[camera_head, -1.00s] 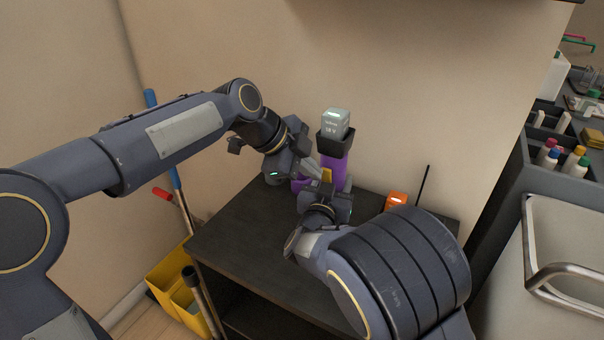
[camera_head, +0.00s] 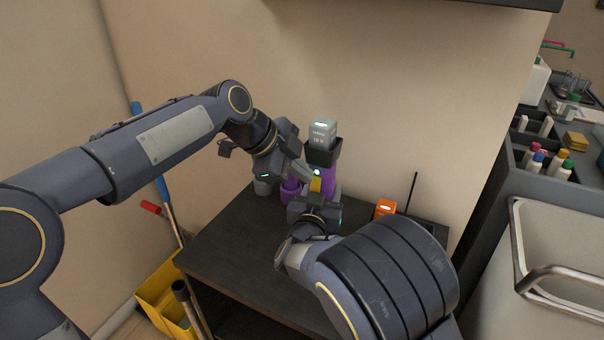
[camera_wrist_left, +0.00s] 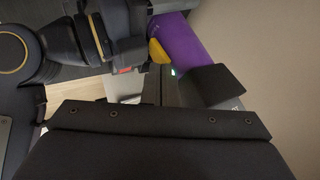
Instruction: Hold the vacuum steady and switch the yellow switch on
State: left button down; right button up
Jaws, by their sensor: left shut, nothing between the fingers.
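The purple vacuum (camera_head: 329,176) stands upright at the back of the dark cabinet top, with a grey battery block marked 18 V (camera_head: 322,132) on top. Its yellow switch (camera_head: 316,185) faces me; it also shows in the left wrist view (camera_wrist_left: 157,52), beside the purple body (camera_wrist_left: 185,38). My left gripper (camera_head: 309,175) is shut and empty, its tips right by the upper end of the switch; contact is unclear. A green light glows just above the switch. My right gripper (camera_head: 316,208) is at the vacuum's front below the switch; its fingers are mostly hidden.
An orange box (camera_head: 385,207) and a black upright rod stand right of the vacuum on the cabinet top (camera_head: 237,240). A yellow bucket (camera_head: 160,290) and mop handles are at left. A cart with bottles (camera_head: 545,160) is at right. The wall is close behind.

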pick_arm(q)
jog(key=shift+r, duration=0.35)
jog(key=shift+s, duration=0.1)
jog(key=v, duration=1.2)
jog(key=shift+s+d, duration=0.25)
jog(key=shift+d, duration=0.05)
